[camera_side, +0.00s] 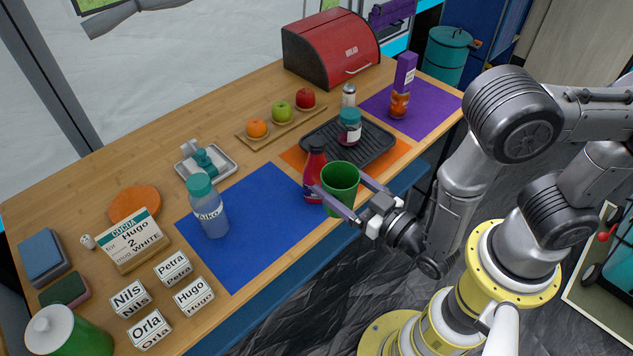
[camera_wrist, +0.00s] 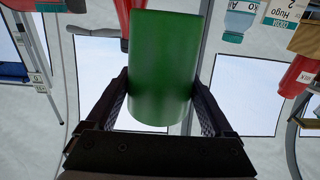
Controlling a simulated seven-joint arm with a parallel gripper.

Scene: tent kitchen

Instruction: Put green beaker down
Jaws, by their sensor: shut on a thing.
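The green beaker (camera_side: 341,178) is held upright between the two fingers of my gripper (camera_side: 348,200), near the front edge of the wooden table (camera_side: 70,185). In the wrist view the green beaker (camera_wrist: 166,65) fills the space between the fingers of my gripper (camera_wrist: 163,100). In the side view it overlaps the red bottle (camera_side: 314,170), which stands just left of and behind it. I cannot tell whether the beaker's base touches anything.
A blue mat (camera_side: 250,225) with a water bottle (camera_side: 208,208) lies left of the beaker. A black grill tray (camera_side: 372,145) with a jar (camera_side: 349,128) is behind it, on an orange mat (camera_side: 402,150). A purple mat (camera_side: 430,105) lies right. The blue mat's middle is clear.

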